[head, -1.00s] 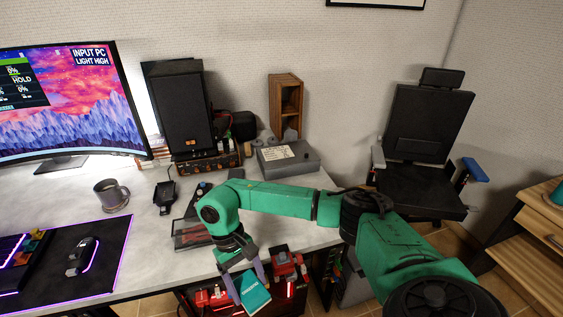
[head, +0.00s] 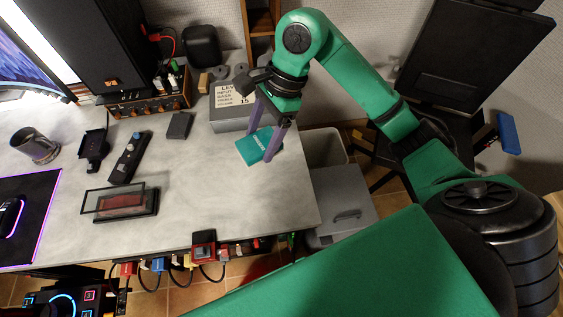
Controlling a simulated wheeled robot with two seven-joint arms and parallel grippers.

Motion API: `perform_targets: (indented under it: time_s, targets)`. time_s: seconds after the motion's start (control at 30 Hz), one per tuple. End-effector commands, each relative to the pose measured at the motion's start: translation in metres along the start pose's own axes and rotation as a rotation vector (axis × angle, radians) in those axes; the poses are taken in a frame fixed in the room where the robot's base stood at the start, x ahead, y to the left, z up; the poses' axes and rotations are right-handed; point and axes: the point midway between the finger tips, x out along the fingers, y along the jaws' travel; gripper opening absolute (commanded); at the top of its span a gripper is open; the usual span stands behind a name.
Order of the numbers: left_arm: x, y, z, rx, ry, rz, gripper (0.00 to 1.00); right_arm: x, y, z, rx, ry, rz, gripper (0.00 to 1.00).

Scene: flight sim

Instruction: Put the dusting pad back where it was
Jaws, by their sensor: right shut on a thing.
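The dusting pad is a teal square pad (head: 257,147) with small white lettering, at the right part of the desk in the head view. My right gripper (head: 268,143) points down with its two purple-grey fingers on either side of the pad and is shut on it. The pad is at or just above the desk top, in front of the grey box; I cannot tell whether it touches the surface. My left gripper is not in view.
A grey box (head: 232,108) with a printed label stands behind the pad. The desk (head: 205,200) is bare left of the pad. A bin (head: 325,147) stands beyond the right edge.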

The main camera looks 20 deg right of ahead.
Motion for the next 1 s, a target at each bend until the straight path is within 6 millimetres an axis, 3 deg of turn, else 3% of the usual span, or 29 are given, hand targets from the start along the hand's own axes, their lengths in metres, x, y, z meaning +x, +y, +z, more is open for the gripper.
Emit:
perform_targets:
  time_s: [0.2,0.4,0.73,1.0]
  targets:
    - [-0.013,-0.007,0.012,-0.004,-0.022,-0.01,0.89,0.061,0.002,-0.025,0.004,-0.002,0.01,0.32]
    - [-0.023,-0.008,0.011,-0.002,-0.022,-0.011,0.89,0.117,0.002,-0.05,0.003,-0.002,0.008,0.32]
    - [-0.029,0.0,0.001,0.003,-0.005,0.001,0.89,0.171,0.001,-0.073,-0.001,0.0,0.004,0.32]
    - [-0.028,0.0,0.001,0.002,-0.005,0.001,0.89,0.176,0.001,-0.076,-0.005,0.003,0.002,0.32]
